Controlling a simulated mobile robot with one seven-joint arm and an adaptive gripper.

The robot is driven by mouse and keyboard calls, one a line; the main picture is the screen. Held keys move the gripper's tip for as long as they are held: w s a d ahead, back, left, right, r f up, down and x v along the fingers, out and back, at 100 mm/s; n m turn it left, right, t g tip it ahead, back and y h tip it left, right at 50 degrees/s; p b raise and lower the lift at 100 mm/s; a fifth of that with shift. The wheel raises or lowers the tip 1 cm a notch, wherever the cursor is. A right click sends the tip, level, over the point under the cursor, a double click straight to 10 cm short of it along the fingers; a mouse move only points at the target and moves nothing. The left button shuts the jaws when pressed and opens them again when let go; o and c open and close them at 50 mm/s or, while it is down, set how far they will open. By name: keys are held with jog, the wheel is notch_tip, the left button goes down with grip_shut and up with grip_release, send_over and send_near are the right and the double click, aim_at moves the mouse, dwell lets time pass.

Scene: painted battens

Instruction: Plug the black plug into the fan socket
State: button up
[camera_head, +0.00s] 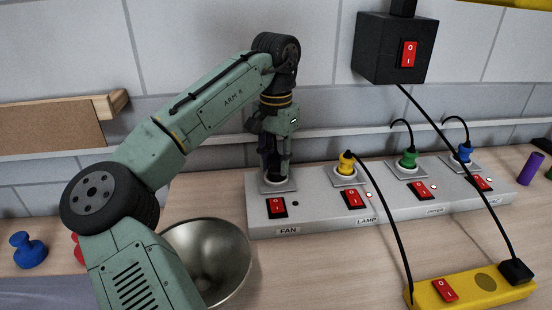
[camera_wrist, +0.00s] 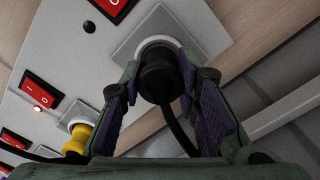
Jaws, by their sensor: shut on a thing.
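The black plug (camera_wrist: 160,80) is between my gripper's purple-padded fingers in the wrist view, with its cable running down between them. My gripper (camera_head: 274,178) points down over the fan socket (camera_head: 292,186) at the left end of the grey socket strip (camera_head: 330,222). The plug sits upright at the round socket (camera_wrist: 158,43); its lower end overlaps the white ring. I cannot tell whether it is fully seated. The red fan switch (camera_head: 277,207) is in front of the socket, and the small lamp beside it is dark. In the head view my fingers mostly hide the plug.
Yellow (camera_head: 346,162), green (camera_head: 408,158) and blue (camera_head: 465,152) plugs stand in the other sockets, their lamps lit. A metal bowl (camera_head: 232,262) is in front of the strip. A yellow power strip (camera_head: 470,288) lies front right. A black switch box (camera_head: 391,47) hangs above.

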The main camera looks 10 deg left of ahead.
aim_at(276, 158)
jog(key=shift+f, duration=0.65)
jog(key=o, duration=1.2)
jog(key=shift+c, duration=0.2)
notch_tip(276, 158, up, 12)
